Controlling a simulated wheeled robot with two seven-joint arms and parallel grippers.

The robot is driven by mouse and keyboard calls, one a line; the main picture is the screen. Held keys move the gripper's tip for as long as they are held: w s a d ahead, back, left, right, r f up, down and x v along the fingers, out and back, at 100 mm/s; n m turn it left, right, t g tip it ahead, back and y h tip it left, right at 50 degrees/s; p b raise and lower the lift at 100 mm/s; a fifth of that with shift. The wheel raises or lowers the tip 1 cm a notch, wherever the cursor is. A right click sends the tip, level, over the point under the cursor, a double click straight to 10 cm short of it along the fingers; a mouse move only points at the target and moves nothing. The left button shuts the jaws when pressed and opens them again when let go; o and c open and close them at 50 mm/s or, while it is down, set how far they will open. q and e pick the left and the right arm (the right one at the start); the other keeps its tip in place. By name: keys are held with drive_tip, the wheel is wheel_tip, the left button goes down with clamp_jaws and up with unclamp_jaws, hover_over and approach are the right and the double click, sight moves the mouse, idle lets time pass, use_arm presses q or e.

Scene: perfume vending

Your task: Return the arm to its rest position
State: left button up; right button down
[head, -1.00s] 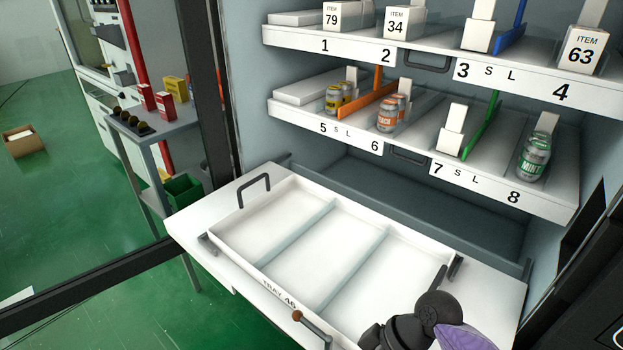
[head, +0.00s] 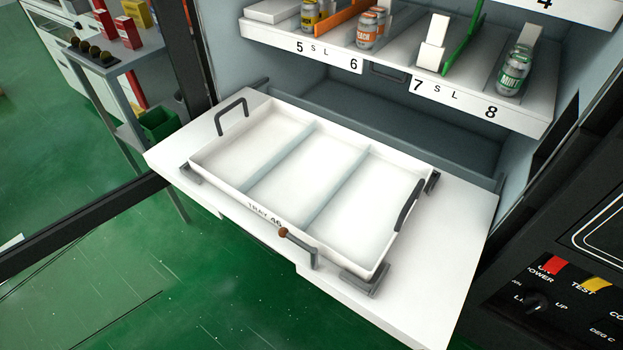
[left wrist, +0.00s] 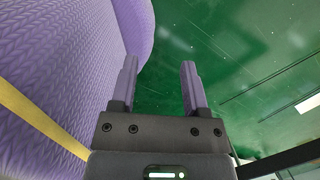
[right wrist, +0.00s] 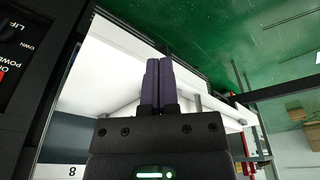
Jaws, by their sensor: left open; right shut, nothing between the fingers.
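My left gripper (left wrist: 158,88) shows in the left wrist view, open and empty over the green floor, beside a purple part of my own body. My right gripper (right wrist: 157,82) shows in the right wrist view, its two fingers shut together with nothing between them. It is in front of the white ledge and a tray, with the numbered shelf at lower left. Neither gripper shows in the head view. The white tray (head: 273,206) has three empty compartments and lies on the white ledge (head: 448,250).
Shelves with cans hang above the ledge, including a green mint can (head: 514,72). A black control panel (head: 560,300) stands at right. A grey side table (head: 120,65) with boxes and a green bin (head: 160,122) are at left. Green floor is open at the front.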

wheel_tip(320, 180, down, 8)
drive_tip(key=s+p, duration=0.1)
drive_tip(key=p, duration=0.1)
use_arm(q)
wheel_tip(320, 180, up, 6)
drive_tip(key=w+t+p, duration=0.1)
drive_tip(key=p, duration=0.3)
drive_tip(key=shift+w, duration=0.4)
use_arm(e)
drive_tip(key=s+d+f+g, duration=0.1)
drive_tip(key=s+d+f, duration=0.1)
drive_tip(key=s, duration=0.4)
drive_tip(key=s+d+f, duration=0.2)
drive_tip(key=s+f, duration=0.3)
drive_tip(key=s, duration=0.1)
drive_tip(key=s+d+f+n+g+h, duration=0.1)
drive_tip(key=s+d+f, duration=0.1)
drive_tip(key=s+f, duration=0.2)
drive_tip(key=shift+s+d+g, duration=0.3)
drive_tip(key=shift+s, duration=0.6)
use_arm(q)
drive_tip(key=shift+w, duration=0.3)
